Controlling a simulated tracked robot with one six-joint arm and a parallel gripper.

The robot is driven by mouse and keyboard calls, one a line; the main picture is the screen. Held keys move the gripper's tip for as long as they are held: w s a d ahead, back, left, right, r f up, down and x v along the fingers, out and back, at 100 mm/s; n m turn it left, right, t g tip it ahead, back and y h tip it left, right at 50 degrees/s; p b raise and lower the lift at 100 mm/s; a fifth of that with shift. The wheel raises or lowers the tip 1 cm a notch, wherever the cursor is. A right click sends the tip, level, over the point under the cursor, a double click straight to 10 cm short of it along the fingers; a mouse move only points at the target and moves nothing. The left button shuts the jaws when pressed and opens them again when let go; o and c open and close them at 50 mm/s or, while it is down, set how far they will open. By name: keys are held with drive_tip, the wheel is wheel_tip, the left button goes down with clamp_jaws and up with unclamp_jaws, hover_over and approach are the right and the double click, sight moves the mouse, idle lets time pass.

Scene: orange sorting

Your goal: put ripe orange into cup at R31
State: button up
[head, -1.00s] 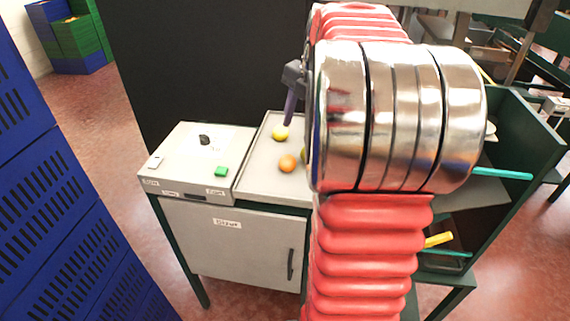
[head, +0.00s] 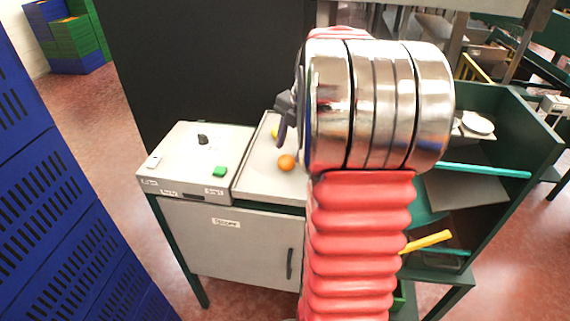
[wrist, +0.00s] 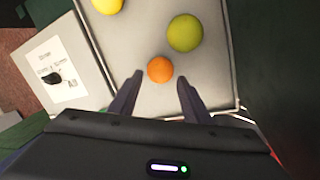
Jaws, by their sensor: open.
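The orange fruit (head: 287,162) lies on the light tray (head: 250,180), and it also shows in the wrist view (wrist: 160,69). My gripper (wrist: 160,80) is open and empty, with the orange fruit centred just beyond and between its fingertips. I cannot tell the height of the fingers above it. A yellow-green fruit (wrist: 184,33) lies close behind the orange one in the wrist view; my arm hides it in the head view. A yellow fruit (wrist: 108,5) is at the top edge, and partly shows in the head view (head: 275,133). No cup can be made out.
A white panel with a green button (head: 219,171) and a black knob (head: 203,139) adjoins the tray on the left. A dark green shelf unit (head: 500,190) with plates (head: 478,123) stands at right. Blue crates (head: 60,220) rise at the left.

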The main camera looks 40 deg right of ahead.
sight(288, 157)
drive_tip(key=shift+f, duration=0.1)
drive_tip(key=shift+x, duration=2.5)
drive_tip(key=shift+c, duration=0.5)
drive_tip(key=c, duration=0.7)
drive_tip(key=shift+w+r+v, duration=0.1)
drive_tip(key=shift+w+v, duration=0.25)
drive_tip(key=shift+v, duration=1.3)
drive_tip(key=shift+w+r+v, duration=0.1)
drive_tip(key=shift+w+v, duration=0.3)
drive_tip(key=shift+v, duration=1.2)
drive_tip(key=shift+w+r+v, duration=0.1)
drive_tip(key=shift+w+v, duration=0.25)
drive_tip(key=shift+v, duration=1.3)
drive_tip(key=shift+a+f, duration=0.1)
drive_tip(key=shift+a, duration=0.05)
